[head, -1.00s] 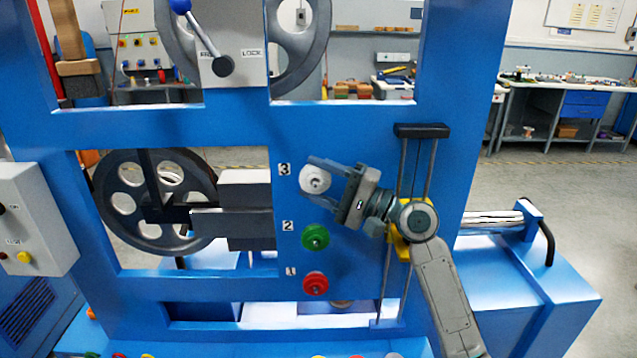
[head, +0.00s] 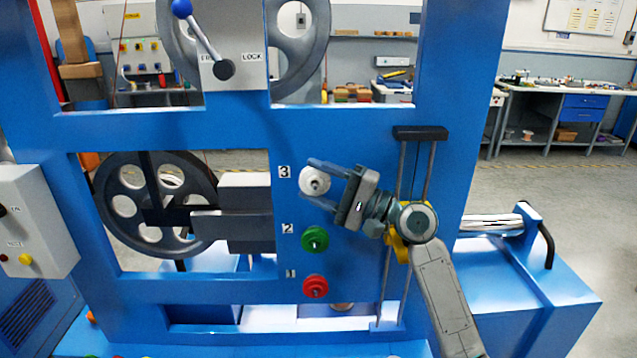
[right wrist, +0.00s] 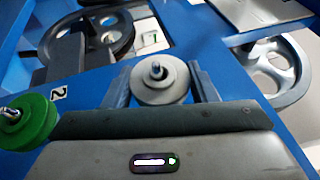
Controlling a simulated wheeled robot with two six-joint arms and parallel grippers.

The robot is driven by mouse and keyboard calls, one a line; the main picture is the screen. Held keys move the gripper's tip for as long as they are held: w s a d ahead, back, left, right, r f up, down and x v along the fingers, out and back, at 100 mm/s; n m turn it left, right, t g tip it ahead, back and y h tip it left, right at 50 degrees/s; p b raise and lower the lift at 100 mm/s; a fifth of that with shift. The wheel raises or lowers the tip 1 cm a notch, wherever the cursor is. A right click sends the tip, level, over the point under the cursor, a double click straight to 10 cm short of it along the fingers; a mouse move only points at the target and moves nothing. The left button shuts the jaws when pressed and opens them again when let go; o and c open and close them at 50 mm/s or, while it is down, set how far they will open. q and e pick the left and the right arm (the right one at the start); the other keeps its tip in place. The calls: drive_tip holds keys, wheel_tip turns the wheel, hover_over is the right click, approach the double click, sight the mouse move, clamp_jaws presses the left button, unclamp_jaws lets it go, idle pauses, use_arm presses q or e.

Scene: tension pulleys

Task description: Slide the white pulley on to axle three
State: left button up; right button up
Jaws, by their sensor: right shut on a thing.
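The white pulley (head: 315,181) is at the label 3 on the blue panel. In the right wrist view the white pulley (right wrist: 160,82) sits around a metal axle tip (right wrist: 157,69) that shows at its centre. My right gripper (head: 316,180) is shut on the white pulley, one finger on each side; its fingers also show in the right wrist view (right wrist: 161,88). How far the pulley sits along the axle cannot be told. The green pulley (head: 315,239) is at label 2 and the red pulley (head: 316,286) at label 1. My left gripper is not in view.
The blue frame (head: 345,130) stands upright behind the pulleys. Two vertical rods with a black top block (head: 420,132) are right of the axles, behind my right arm. A dark spoked wheel (head: 115,180) is at left. A lever with a blue knob (head: 182,8) is above.

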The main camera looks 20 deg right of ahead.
drive_tip(key=shift+w+d+r, duration=0.1)
drive_tip(key=shift+w+r, duration=0.05)
drive_tip(key=shift+r, duration=0.4)
idle(0.4)
drive_tip(key=o, duration=1)
drive_tip(key=shift+w+f, duration=0.1)
drive_tip(key=shift+w, duration=0.1)
drive_tip(key=o, duration=0.3)
drive_tip(key=shift+f, duration=0.25)
drive_tip(key=shift+o, duration=0.2)
drive_tip(key=shift+f, duration=0.1)
